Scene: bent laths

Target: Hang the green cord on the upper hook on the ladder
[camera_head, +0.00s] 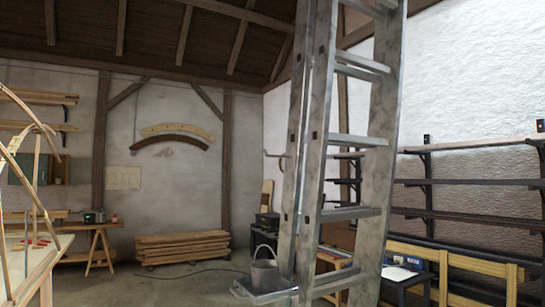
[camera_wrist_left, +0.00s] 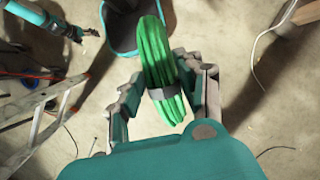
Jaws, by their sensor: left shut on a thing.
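The metal ladder (camera_head: 342,140) stands upright in the middle of the head view. One thin hook (camera_head: 273,155) sticks out to the left from its left rail. Neither gripper shows in the head view. In the left wrist view, a teal arm with dark end parts at top left looks like my right gripper (camera_wrist_left: 80,32); its fingers are too small to read.
A workbench with bent laths (camera_head: 40,262) is at the left edge. Stacked planks (camera_head: 182,246) lie by the back wall. Dark racks (camera_head: 465,185) line the right wall.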

